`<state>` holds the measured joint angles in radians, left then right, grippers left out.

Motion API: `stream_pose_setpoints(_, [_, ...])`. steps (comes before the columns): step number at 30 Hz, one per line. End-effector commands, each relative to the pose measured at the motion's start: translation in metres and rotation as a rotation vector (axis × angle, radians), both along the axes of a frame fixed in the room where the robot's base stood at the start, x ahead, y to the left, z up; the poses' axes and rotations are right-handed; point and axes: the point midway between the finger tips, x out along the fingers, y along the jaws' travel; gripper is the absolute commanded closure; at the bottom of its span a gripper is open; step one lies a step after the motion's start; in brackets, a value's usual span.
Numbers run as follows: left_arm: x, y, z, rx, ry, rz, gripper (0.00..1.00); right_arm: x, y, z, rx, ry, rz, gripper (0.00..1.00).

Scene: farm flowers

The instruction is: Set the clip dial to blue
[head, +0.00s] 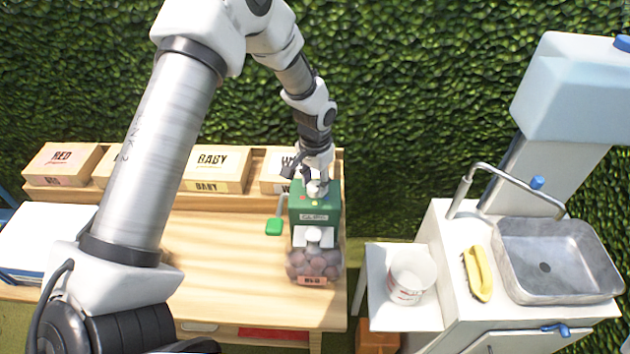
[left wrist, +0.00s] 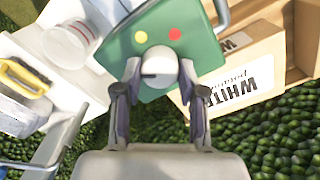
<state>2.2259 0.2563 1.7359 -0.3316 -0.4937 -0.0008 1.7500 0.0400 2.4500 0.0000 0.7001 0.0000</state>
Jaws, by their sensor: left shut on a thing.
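The green clip machine (head: 316,212) stands at the right end of the wooden table, with a green lever paddle (head: 273,227) on its left side. Its dial (left wrist: 159,68) is a round whitish knob on the green top, seen in the left wrist view. A yellow dot (left wrist: 141,37) and a red dot (left wrist: 175,33) lie beside the knob. A blue mark is not visible. My left gripper (left wrist: 158,80) is over the machine's top, its two fingers shut on the knob from both sides. It also shows in the head view (head: 316,186). My right gripper is not in view.
A clear bin of round brownish items (head: 312,262) with a red label sits at the machine's front. Cardboard boxes (head: 218,165) line the table's back. A white bucket (head: 411,275), yellow brush (head: 477,273) and sink (head: 545,262) stand to the right. The table's middle is clear.

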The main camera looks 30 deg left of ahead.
Motion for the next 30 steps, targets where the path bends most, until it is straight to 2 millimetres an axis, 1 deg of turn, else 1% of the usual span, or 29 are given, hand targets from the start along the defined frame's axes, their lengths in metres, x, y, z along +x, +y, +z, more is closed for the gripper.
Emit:
stream_pose_setpoints(1, [-0.006, -0.001, -0.006, -0.002, 0.018, 0.003, 0.94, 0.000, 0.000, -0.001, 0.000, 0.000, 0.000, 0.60])
stream_pose_setpoints(8, [-0.006, -0.001, -0.006, -0.002, 0.018, 0.003, 0.94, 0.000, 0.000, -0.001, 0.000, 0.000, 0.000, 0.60])
stream_pose_setpoints(9, [-0.006, -0.001, -0.006, -0.002, 0.018, 0.003, 0.56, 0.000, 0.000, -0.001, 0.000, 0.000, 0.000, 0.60])
stream_pose_setpoints(11, [-0.006, -0.001, -0.006, -0.002, 0.018, 0.003, 0.35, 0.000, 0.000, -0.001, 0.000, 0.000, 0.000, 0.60])
stream_pose_setpoints(20, [-0.003, 0.000, -0.002, -0.001, 0.007, 0.001, 0.34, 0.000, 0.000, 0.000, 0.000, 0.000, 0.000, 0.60])
stream_pose_setpoints(23, [-0.002, 0.000, 0.005, -0.001, 0.005, 0.001, 0.34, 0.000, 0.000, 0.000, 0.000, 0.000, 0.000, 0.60])
stream_pose_setpoints(26, [-0.001, 0.000, 0.022, -0.001, 0.003, 0.001, 0.34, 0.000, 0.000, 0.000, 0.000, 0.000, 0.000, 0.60])
stream_pose_setpoints(29, [-0.001, -0.001, 0.047, -0.002, 0.003, 0.001, 0.34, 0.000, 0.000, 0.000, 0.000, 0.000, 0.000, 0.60])
stream_pose_setpoints(30, [-0.001, 0.000, 0.058, -0.002, 0.003, 0.001, 0.34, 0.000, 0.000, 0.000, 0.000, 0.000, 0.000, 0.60])
